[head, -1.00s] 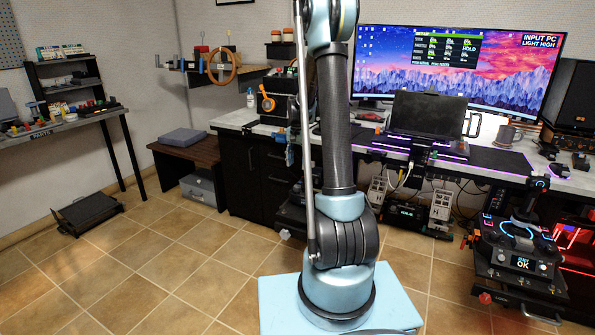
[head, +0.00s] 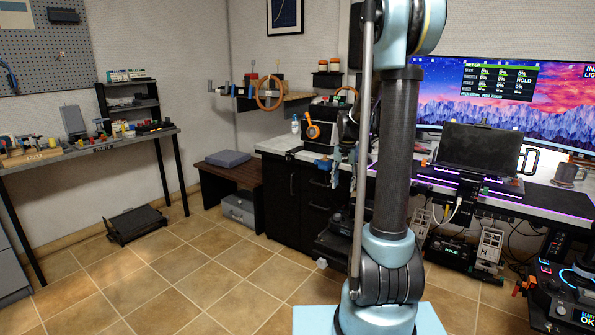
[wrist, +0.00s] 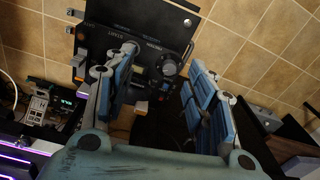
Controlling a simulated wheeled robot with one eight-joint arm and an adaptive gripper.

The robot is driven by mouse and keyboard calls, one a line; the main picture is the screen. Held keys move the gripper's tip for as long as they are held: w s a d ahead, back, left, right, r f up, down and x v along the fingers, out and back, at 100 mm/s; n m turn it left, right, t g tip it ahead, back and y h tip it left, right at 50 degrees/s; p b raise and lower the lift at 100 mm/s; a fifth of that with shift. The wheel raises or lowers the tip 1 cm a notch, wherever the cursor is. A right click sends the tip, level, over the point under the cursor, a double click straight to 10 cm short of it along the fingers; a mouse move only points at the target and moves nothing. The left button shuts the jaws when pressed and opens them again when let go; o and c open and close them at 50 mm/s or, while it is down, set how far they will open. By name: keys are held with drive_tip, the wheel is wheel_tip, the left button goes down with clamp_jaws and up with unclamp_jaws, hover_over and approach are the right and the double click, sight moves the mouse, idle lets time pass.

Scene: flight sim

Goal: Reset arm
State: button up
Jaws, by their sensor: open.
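My gripper (wrist: 160,92) shows in the wrist view with its two blue-padded fingers spread apart and nothing between them. Beyond the fingers is a dark control panel (wrist: 135,25) with a round knob and several small switches; I cannot tell how far it is from the fingertips. In the head view my arm stands upright right of the middle.
A workbench (head: 85,148) is at the left. A black tray (head: 135,224) lies on the floor. A low wooden bench (head: 232,178) stands by the wall. The tiled floor (head: 190,270) in front is mostly clear.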

drive_tip(key=s+r+n, duration=0.2)
drive_tip(key=s+r, duration=0.2)
drive_tip(key=s, duration=0.7)
drive_tip(key=s+f+n+t, duration=0.1)
drive_tip(key=s+f, duration=0.3)
drive_tip(key=s, duration=0.7)
drive_tip(key=s+f+n, duration=0.2)
drive_tip(key=s+f, duration=0.1)
drive_tip(key=s, duration=0.9)
drive_tip(key=shift+s+f+n+t, duration=0.15)
drive_tip(key=shift+f+n+t, duration=0.2)
drive_tip(key=shift+n+t, duration=0.05)
drive_tip(key=shift+w+f, duration=0.2)
drive_tip(key=shift+w, duration=0.25)
